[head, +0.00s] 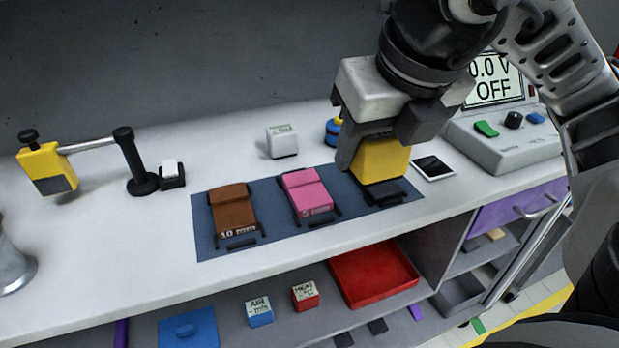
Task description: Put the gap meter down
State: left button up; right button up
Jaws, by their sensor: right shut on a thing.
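My right gripper (385,150) comes down from the upper right and is shut on a yellow block (378,162), which appears to be the gap meter. The gripper's body and fingers hide its upper part. The yellow block is upright at the right end of the dark blue mat (268,205), directly over a black cradle (388,194). Its lower edge looks very close to the cradle; I cannot tell whether they touch. My left gripper is not in view.
On the mat sit a brown block (233,207) marked 10 mm and a pink block (307,194). A white cube (282,141) and a blue-yellow item (334,132) stand behind. Right are a white-framed black pad (433,168) and a console (500,140). A yellow device (46,168) hangs left.

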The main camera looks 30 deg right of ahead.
jog(key=shift+w+p, duration=0.5)
jog(key=shift+p, duration=0.05)
jog(key=w+f+p, duration=0.1)
jog(key=w+p, duration=0.1)
jog(key=p, duration=0.3)
send_near(306, 188)
jog(key=shift+w+d+f, duration=0.35)
jog(key=shift+w+f, duration=0.4)
jog(key=shift+w, duration=0.05)
jog(key=shift+w+f, duration=0.25)
jog(key=shift+f, duration=0.05)
notch_tip(306, 188, down, 3)
jog(key=shift+w+f+p, duration=0.1)
jog(key=shift+w+p, duration=0.05)
jog(key=shift+p, duration=0.4)
jog(key=shift+f, duration=0.25)
jog(key=o, duration=1.1)
jog(key=shift+r, duration=0.3)
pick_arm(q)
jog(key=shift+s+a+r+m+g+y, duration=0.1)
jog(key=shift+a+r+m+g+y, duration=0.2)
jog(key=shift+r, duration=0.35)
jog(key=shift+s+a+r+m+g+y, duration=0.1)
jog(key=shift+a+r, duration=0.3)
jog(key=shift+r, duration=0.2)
pick_arm(e)
jog(key=shift+v, duration=5.85)
